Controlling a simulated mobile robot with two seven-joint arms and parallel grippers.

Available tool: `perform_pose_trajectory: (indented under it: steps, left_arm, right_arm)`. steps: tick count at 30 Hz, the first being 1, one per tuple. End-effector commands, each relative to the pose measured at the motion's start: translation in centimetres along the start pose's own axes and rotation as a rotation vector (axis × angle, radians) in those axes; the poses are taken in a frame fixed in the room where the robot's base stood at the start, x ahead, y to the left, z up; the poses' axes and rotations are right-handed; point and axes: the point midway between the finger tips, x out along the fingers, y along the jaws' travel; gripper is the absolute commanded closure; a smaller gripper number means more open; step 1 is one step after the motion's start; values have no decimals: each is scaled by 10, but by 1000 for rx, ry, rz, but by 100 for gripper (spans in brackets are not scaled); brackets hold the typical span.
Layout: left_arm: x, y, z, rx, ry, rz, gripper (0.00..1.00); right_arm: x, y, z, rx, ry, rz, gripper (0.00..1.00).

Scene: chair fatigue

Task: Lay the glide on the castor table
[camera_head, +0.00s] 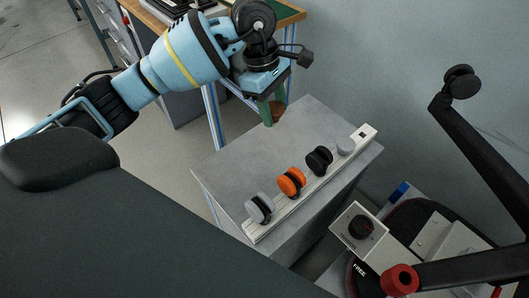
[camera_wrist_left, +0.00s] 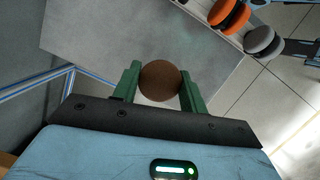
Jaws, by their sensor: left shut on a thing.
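The glide (camera_wrist_left: 160,80) is a round brown disc between the green fingers of my left gripper (camera_wrist_left: 159,88). The gripper is shut on it. In the head view the left gripper (camera_head: 271,112) points down at the far edge of the grey castor table (camera_head: 235,165), and the glide (camera_head: 278,112) shows partly behind a finger. The bare grey top of the castor table (camera_wrist_left: 110,35) lies beyond the fingers in the left wrist view. I cannot tell the exact gap between glide and tabletop. My right gripper is not in view.
The tabletop left of the rail is clear. A control box (camera_head: 358,228) stands to the right.

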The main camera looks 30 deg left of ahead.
Motion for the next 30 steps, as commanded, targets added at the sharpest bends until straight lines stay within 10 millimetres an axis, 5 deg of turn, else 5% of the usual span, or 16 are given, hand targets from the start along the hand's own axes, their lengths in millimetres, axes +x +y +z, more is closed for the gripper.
perform_pose_trajectory:
  steps: [6,13,24,30]
  left_arm:
    - [2,15,-10,-218,0,56,78]
    - [4,17,-12,-247,1,63,78]
    - [56,16,-25,-246,1,62,78]
    - [62,17,-27,-244,1,63,78]
  right_arm:
    - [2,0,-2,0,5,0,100]
    - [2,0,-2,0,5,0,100]
    - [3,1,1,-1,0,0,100]
    - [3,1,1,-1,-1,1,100]
